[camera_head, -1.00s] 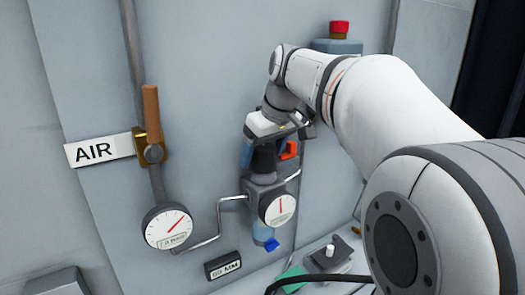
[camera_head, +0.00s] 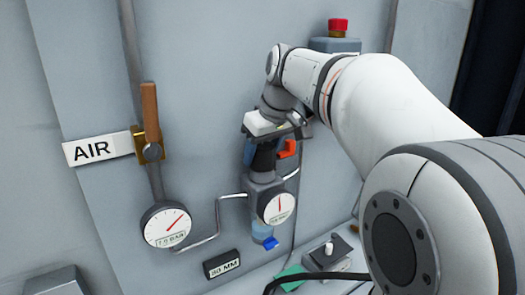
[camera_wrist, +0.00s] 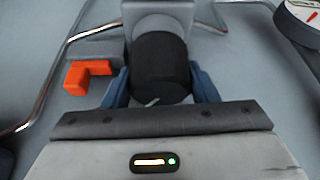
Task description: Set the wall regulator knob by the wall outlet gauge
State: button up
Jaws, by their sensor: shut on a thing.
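The black regulator knob (camera_wrist: 160,66) sits on top of the grey regulator body (camera_head: 266,185) on the wall. My gripper (camera_wrist: 162,88) is shut on the knob from above, with a blue finger on each side of it. In the head view my gripper (camera_head: 264,154) hides part of the knob. The outlet gauge (camera_head: 279,207) is a white dial on the front of the regulator, its red needle pointing about straight up. Its printed text is too small to read. A clear bowl with a blue drain (camera_head: 270,243) hangs below.
An orange part (camera_head: 287,149) juts out right beside the knob. A larger gauge (camera_head: 166,226) is at left, joined by a bent pipe (camera_head: 217,222). Above it are a brown lever (camera_head: 151,112) and an AIR sign (camera_head: 98,149). A red button (camera_head: 338,26) is above my arm.

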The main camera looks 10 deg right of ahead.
aim_at(269, 150)
jog(key=shift+m, duration=0.6)
jog(key=o, duration=1)
jog(key=b+v, duration=0.1)
jog(key=v, duration=0.6)
jog(key=shift+s+a+r, duration=0.1)
jog(key=shift+s+r, duration=0.15)
jog(key=shift+r, duration=0.1)
jog(key=s+f+m, duration=0.1)
jog(key=s+f, duration=0.5)
jog(key=f, duration=0.2)
jog(key=s+f+m+h, duration=0.1)
jog(key=s+f, duration=0.6)
jog(key=f, duration=0.2)
jog(key=s+f+m, duration=0.1)
jog(key=s+f, duration=0.5)
jog(key=f, duration=0.3)
jog(key=shift+s+a+m+g+h, duration=0.15)
jog(key=shift+a+m+g+h, duration=0.15)
jog(key=shift+h, duration=0.1)
